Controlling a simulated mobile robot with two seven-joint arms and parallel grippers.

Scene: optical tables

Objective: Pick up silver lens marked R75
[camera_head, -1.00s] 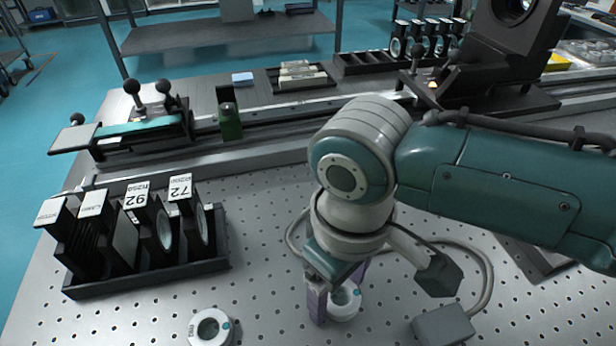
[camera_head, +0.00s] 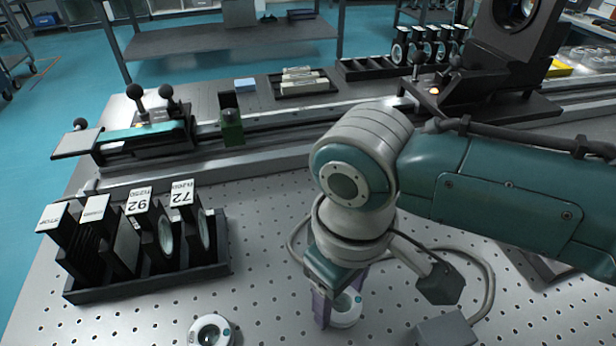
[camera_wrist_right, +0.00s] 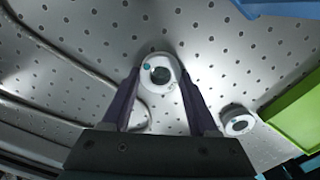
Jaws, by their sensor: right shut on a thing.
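A silver, ring-shaped lens (camera_head: 346,310) with a teal dot stands on the perforated table, partly hidden by my right gripper (camera_head: 336,306). In the right wrist view the lens (camera_wrist_right: 160,73) is between the two purple fingers of the right gripper (camera_wrist_right: 160,80), which is shut on it. Its marking cannot be read. My left gripper is not in view.
A black rack (camera_head: 150,282) with labelled plates and lenses stands at the left. A cable runs to a grey box (camera_head: 446,330) right of the gripper. A long rail (camera_head: 280,112) crosses behind. A green block (camera_wrist_right: 296,118) shows in the wrist view.

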